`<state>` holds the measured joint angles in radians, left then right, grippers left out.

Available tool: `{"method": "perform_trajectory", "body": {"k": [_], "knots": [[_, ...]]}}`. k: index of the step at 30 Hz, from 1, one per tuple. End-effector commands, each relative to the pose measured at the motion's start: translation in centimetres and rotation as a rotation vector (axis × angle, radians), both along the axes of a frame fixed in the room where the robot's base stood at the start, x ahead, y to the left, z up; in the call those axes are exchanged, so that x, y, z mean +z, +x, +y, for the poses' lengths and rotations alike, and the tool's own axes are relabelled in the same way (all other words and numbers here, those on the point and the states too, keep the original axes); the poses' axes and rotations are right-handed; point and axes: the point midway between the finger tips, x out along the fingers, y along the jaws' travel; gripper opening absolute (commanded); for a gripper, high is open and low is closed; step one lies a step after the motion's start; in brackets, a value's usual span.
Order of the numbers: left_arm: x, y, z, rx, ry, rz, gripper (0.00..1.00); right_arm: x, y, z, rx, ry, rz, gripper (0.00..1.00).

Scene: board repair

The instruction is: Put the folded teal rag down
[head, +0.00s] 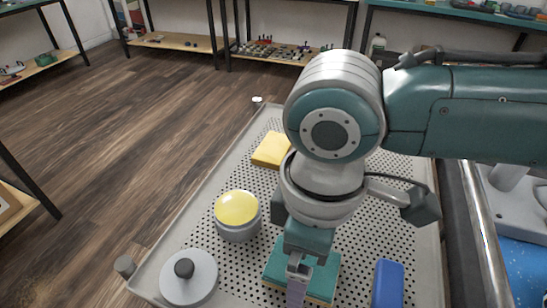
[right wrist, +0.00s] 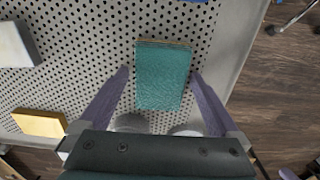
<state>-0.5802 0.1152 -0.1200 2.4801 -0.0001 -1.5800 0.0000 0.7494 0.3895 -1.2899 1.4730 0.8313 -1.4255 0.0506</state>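The folded teal rag (head: 323,273) lies flat on the perforated grey tray (head: 150,290), below my right gripper (head: 297,285). It is a square teal pad with a tan edge. In the right wrist view the rag (right wrist: 163,75) sits between the two purple fingers of my right gripper (right wrist: 160,73). The fingers are spread, with a small gap at the left side of the rag; the right finger is very close to its edge. In the head view the gripper and arm cover part of the rag. My left gripper is not in view.
A grey jar with a yellow top (head: 238,215) and a grey round piece with a black knob (head: 188,280) stand left of the rag. A blue block (head: 388,284) lies to its right. A yellow block (head: 270,150) lies farther back. The tray has a raised rim.

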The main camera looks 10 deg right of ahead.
Motion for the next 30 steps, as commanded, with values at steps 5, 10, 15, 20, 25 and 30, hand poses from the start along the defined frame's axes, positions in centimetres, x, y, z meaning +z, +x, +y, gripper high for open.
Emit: {"method": "perform_trajectory", "body": {"k": [5,10,15,20,25,30], "knots": [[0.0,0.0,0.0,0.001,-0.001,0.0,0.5,0.0,0.0,0.0,0.0,-0.001,-0.001,1.0],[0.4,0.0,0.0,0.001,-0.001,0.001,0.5,0.9,0.1,0.0,0.0,0.001,-0.002,1.0],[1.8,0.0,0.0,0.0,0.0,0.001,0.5,4.2,0.1,0.0,0.0,0.002,-0.005,1.0],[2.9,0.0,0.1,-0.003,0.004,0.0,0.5,7.9,0.1,0.0,-0.001,0.001,-0.004,1.0],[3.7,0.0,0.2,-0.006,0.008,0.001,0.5,10.9,0.1,0.0,-0.001,0.001,-0.003,1.0],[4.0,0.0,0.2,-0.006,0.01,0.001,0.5,12.2,0.0,0.0,-0.001,0.0,0.0,1.0]]}}
